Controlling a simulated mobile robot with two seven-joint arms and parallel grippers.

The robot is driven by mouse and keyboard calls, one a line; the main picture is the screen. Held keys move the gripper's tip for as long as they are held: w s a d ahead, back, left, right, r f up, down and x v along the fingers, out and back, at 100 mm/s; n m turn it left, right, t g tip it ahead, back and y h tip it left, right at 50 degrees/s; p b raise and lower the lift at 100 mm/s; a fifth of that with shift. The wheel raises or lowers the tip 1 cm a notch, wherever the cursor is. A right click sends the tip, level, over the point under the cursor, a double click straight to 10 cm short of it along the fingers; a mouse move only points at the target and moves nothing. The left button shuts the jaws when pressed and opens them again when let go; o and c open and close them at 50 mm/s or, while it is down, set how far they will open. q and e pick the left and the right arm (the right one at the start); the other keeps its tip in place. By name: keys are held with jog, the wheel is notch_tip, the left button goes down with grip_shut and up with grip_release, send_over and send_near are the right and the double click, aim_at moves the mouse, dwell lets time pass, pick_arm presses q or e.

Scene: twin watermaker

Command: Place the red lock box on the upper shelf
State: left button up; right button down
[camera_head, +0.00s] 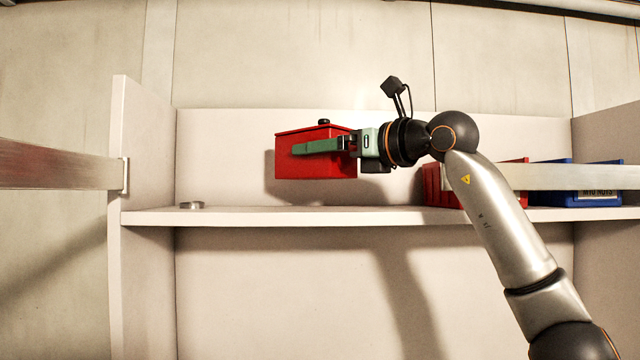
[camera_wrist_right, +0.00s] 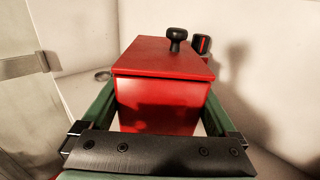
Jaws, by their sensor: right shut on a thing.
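The red lock box (camera_head: 315,167) has a lid with a black knob on top. My right gripper (camera_head: 322,146) is shut on it, with green fingers along its sides. The box is upright in front of the back panel, and its bottom appears a little above the upper shelf (camera_head: 290,216). In the right wrist view the red lock box (camera_wrist_right: 160,85) sits between the two green fingers (camera_wrist_right: 158,105), its black knob and a black-and-red part showing at the top. My left gripper is not in view.
A small round metal piece (camera_head: 192,205) lies on the shelf's left part. Red bins (camera_head: 433,185) and a blue bin (camera_head: 585,185) stand at the right, partly behind my arm and a metal bar (camera_head: 575,177). Another bar (camera_head: 60,164) crosses at the left. The shelf's middle is clear.

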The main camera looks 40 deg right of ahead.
aim_at(319, 177)
jog(key=shift+w+a+f, duration=0.1)
jog(key=shift+w+f, duration=0.35)
jog(key=shift+f, duration=0.1)
jog(key=f+b, duration=0.1)
jog(key=f, duration=0.2)
jog(key=shift+w+f, duration=0.2)
jog(key=shift+f, duration=0.25)
grip_release()
jog(key=shift+r, duration=0.1)
